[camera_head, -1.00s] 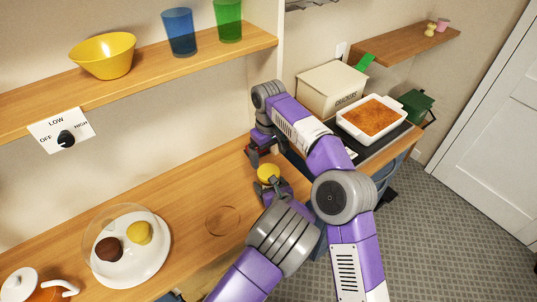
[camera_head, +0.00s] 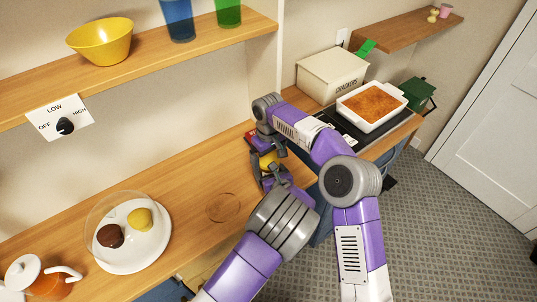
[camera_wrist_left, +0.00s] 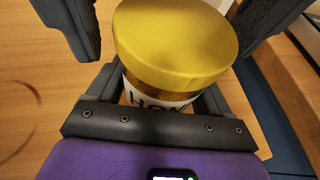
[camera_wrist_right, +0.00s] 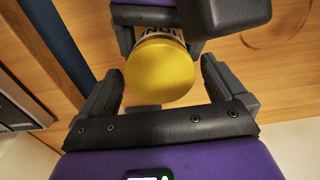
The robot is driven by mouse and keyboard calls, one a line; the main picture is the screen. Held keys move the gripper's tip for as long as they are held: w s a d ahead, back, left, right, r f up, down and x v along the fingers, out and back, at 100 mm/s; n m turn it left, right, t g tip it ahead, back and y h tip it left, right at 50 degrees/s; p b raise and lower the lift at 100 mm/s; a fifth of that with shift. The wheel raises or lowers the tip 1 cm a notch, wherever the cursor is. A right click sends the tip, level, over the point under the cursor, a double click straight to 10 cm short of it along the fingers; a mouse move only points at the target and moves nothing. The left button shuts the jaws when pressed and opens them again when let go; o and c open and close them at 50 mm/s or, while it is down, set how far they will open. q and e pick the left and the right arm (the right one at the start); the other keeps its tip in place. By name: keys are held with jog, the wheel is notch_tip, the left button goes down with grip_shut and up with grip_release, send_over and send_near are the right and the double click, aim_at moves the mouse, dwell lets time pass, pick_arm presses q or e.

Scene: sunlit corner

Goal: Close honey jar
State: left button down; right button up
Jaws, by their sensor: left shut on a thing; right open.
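The honey jar (camera_wrist_left: 158,97) has a printed label and a yellow lid (camera_wrist_left: 175,42) that rests on its top. My left gripper (camera_head: 268,178) is shut on the jar's body and holds it near the counter's front edge. In the right wrist view the lid (camera_wrist_right: 160,72) lies between the spread fingers of my right gripper (camera_wrist_right: 160,95). That gripper is open, with gaps visible on both sides of the lid. In the head view my right gripper partly hides the lid (camera_head: 268,160). Whether the lid is fully seated cannot be told.
On the wooden counter (camera_head: 190,190) are a white plate (camera_head: 150,262) with two round pastries under a clear dome and an orange teapot (camera_head: 45,283). A crackers box (camera_head: 330,75) and a white baking dish (camera_head: 372,105) stand at the right. A shelf (camera_head: 160,62) overhangs the back.

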jog(key=c, duration=1.1)
jog(key=shift+m, duration=0.9)
jog(key=o, duration=1.1)
jog(key=shift+o, duration=0.2)
jog(key=shift+r, duration=2.3)
jog(key=shift+c, duration=0.2)
jog(key=shift+r+n, duration=0.9)
jog(key=shift+r, duration=0.85)
